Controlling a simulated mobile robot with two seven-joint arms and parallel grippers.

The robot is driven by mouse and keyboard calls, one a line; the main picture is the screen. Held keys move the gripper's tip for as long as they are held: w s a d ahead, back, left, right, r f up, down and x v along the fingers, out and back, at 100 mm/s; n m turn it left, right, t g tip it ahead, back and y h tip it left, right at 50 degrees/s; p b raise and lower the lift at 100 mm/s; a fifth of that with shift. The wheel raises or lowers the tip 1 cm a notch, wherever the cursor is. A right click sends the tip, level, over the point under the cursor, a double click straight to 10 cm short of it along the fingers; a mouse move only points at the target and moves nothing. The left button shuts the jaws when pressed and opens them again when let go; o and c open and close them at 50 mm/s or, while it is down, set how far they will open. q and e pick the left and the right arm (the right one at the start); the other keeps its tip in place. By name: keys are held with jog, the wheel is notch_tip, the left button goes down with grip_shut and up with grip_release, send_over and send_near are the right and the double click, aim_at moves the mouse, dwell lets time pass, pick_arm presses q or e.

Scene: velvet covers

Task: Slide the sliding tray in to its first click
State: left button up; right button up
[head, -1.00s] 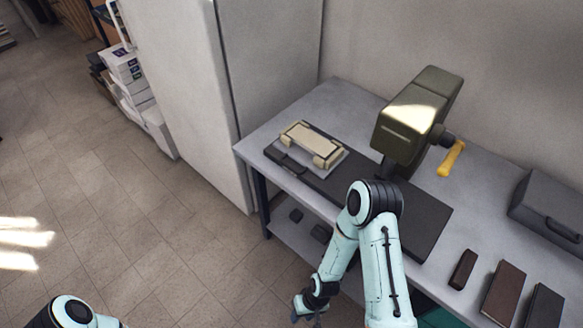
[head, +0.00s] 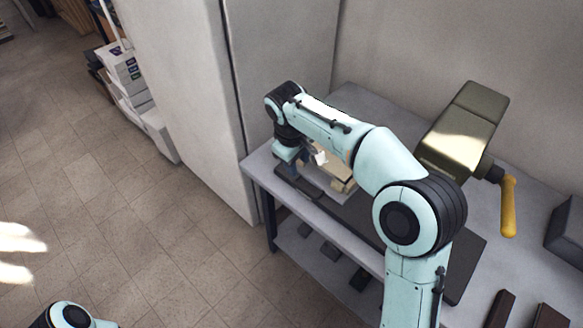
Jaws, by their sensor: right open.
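The sliding tray (head: 324,187) looks like a pale plate bearing a cream block (head: 342,178), at the left end of a long dark base (head: 366,216). An olive press (head: 464,135) with a yellow handle (head: 509,207) stands over the base to the right. My right gripper (head: 303,163) is open at the tray's left end, pointing down. My right arm hides much of the tray and the middle of the base, and I cannot tell whether the fingers touch the tray. My left gripper is out of view; only part of my left arm shows at lower left.
The grey table (head: 360,104) has free room behind the base. A tall pale cabinet (head: 190,90) stands close to its left end. Dark blocks (head: 499,308) lie at the front right, and a grey case (head: 566,228) stands at the right edge. Several dark pieces sit on the lower shelf.

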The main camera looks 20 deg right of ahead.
aim_at(303, 189)
jog(key=f, duration=0.4)
jog(key=d+f+b, duration=0.1)
jog(key=f, duration=0.3)
jog(key=d+f, duration=0.1)
jog(key=f, duration=0.3)
jog(key=shift+w+d+f+b, duration=0.15)
jog(key=shift+w+f+b, duration=0.05)
jog(key=shift+f+b, duration=0.15)
grip_shut()
